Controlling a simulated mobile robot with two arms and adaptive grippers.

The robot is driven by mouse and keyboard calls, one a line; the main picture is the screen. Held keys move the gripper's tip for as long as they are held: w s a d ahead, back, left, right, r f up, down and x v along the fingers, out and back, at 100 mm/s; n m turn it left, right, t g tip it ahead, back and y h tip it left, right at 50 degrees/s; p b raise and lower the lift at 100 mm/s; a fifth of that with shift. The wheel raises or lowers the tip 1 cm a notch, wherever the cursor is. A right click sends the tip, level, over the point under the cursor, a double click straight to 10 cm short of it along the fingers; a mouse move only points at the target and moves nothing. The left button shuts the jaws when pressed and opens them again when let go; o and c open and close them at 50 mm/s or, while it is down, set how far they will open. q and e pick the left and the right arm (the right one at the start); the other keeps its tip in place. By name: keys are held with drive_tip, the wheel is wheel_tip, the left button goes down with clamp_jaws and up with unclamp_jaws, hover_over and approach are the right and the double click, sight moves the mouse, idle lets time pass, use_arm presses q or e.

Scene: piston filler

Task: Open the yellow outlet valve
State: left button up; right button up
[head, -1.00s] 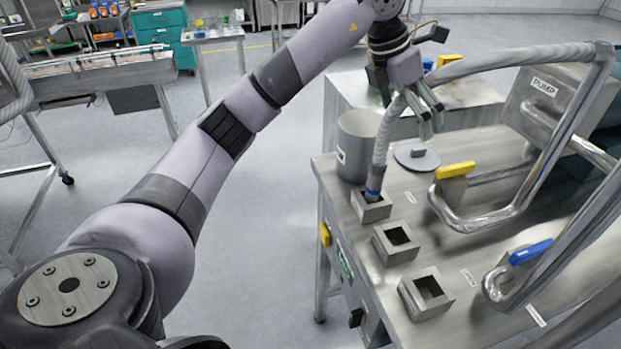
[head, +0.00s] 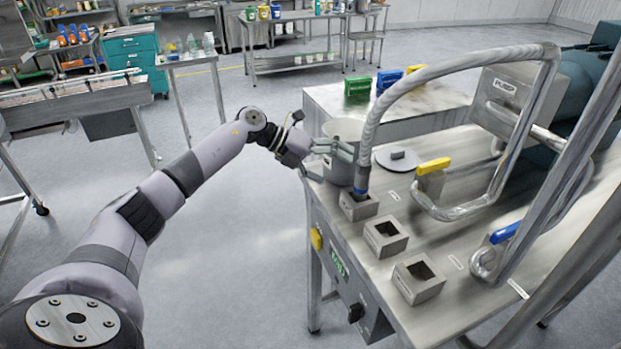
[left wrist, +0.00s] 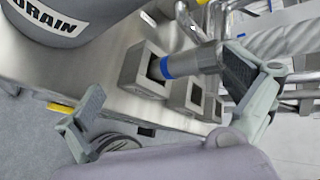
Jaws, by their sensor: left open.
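A yellow valve handle (head: 433,165) sits on a bent steel pipe on the machine's worktop in the head view. It lies roughly level with the worktop. My left gripper (head: 342,148) is open and empty, left of that handle and apart from it, by the grey pot and the hose. In the left wrist view its spread fingers (left wrist: 170,105) show with the hose's blue-banded end (left wrist: 185,65) beyond them. The yellow handle does not clearly show there. My right gripper is in neither view.
The grey pot (head: 343,130), marked DRAIN, and the thick hose (head: 370,125) stand close to the gripper. Several square sockets (head: 385,238) line the worktop's near edge. A blue handle (head: 505,233) is on another pipe. A yellow part (head: 316,238) is on the machine's front.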

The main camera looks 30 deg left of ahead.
use_arm(q)
drive_tip(key=a+f+n+t, duration=0.3)
drive_tip(key=a+f+n, duration=0.2)
drive_tip(key=a+f, duration=0.1)
drive_tip(key=shift+w+a+t+y, duration=0.3)
drive_tip(key=shift+w+a, duration=0.05)
idle(0.3)
